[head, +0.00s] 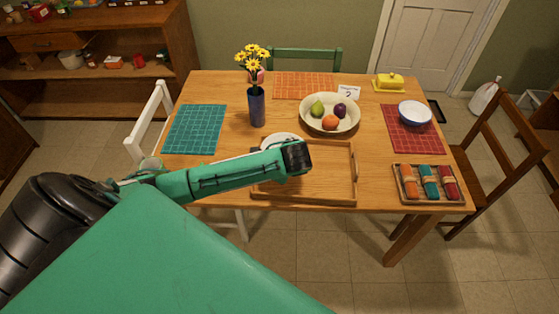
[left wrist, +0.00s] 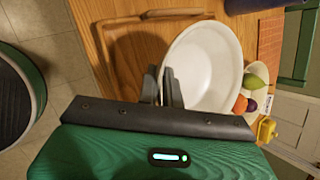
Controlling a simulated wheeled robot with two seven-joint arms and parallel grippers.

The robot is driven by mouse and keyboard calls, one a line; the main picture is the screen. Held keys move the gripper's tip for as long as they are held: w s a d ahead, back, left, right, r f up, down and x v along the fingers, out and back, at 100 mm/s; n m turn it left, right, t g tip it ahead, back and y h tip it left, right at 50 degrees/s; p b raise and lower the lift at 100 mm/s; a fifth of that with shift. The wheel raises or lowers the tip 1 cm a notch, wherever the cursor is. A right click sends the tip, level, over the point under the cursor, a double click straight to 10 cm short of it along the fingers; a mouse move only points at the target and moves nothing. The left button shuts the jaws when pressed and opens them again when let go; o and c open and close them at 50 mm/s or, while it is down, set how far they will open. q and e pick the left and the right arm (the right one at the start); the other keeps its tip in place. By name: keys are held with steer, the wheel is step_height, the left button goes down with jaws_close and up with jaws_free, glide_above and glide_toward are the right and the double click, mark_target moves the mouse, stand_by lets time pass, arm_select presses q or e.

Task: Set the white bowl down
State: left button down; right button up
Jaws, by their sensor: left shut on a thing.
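The white bowl (left wrist: 203,67) fills the middle of the left wrist view. My left gripper (left wrist: 162,82) is shut on its near rim, with dark fingers either side of the wall. In the head view only part of the white bowl (head: 281,138) shows behind my green left arm, by the back left edge of the wooden tray (head: 330,199). The arm hides the gripper there. I cannot tell whether the bowl touches anything below. The bowl looks empty. My right gripper is in neither view.
A cream fruit bowl (head: 345,127) stands just behind the tray. A blue vase with yellow flowers (head: 257,108) stands behind and left of the white bowl. A teal placemat (head: 195,130) lies bare at left. A blue-rimmed bowl (head: 415,113) and napkin tray (head: 429,199) are at right.

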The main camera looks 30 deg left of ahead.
arm_select(q)
step_height(320, 180, down, 8)
steer(key=shift+f+p, duration=0.1)
steer(key=shift+p, duration=0.25)
steer(key=c, duration=2)
jaws_free()
steer(key=shift+f, duration=0.15)
steer(key=o, duration=0.4)
steer(key=shift+o, duration=0.2)
steer(key=b+v, duration=0.1)
steer(key=v, duration=1.1)
